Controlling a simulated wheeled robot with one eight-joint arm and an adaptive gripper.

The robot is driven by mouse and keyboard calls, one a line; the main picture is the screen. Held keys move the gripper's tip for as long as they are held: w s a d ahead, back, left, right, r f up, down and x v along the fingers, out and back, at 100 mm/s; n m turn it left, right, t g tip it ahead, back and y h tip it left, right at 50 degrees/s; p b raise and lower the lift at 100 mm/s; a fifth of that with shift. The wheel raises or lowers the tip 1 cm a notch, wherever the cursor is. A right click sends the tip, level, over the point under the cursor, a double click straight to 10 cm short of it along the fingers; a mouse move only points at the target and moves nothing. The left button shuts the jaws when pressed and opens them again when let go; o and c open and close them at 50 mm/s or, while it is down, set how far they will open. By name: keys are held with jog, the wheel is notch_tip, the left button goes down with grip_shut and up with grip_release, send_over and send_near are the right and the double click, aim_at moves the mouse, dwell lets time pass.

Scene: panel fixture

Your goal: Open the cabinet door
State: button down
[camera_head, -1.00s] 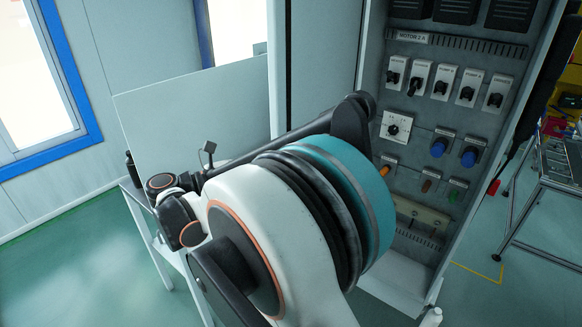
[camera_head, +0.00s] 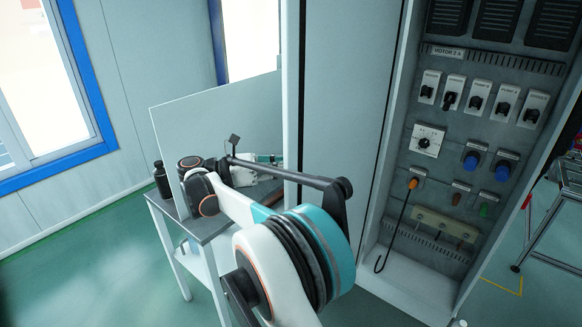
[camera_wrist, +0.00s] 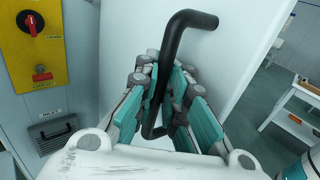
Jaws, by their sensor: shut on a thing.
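In the wrist view my gripper (camera_wrist: 163,100) is closed around a black bent bar handle (camera_wrist: 172,65). The handle stands out from a smooth white door (camera_wrist: 238,55). The upper bend of the handle sticks out above the fingers and its lower end shows between them. In the head view the cabinet stands open at the right, and its grey inner panel (camera_head: 463,140) shows switches and coloured knobs. My arm reaches to the left of it. My fingers and the handle cannot be made out clearly in the head view.
A small table (camera_head: 207,226) with a dark bottle (camera_head: 161,180) stands at the left. In the wrist view a yellow switch plate (camera_wrist: 32,50) is at the left and a white shelf unit (camera_wrist: 298,115) at the right. Green floor (camera_head: 80,270) is free at the lower left.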

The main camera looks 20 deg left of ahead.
jog(key=shift+s+a, duration=0.1)
jog(key=shift+s, duration=0.05)
jog(key=c, duration=1.7)
grip_release()
jog(key=shift+s+a, duration=0.15)
jog(key=shift+o, duration=0.2)
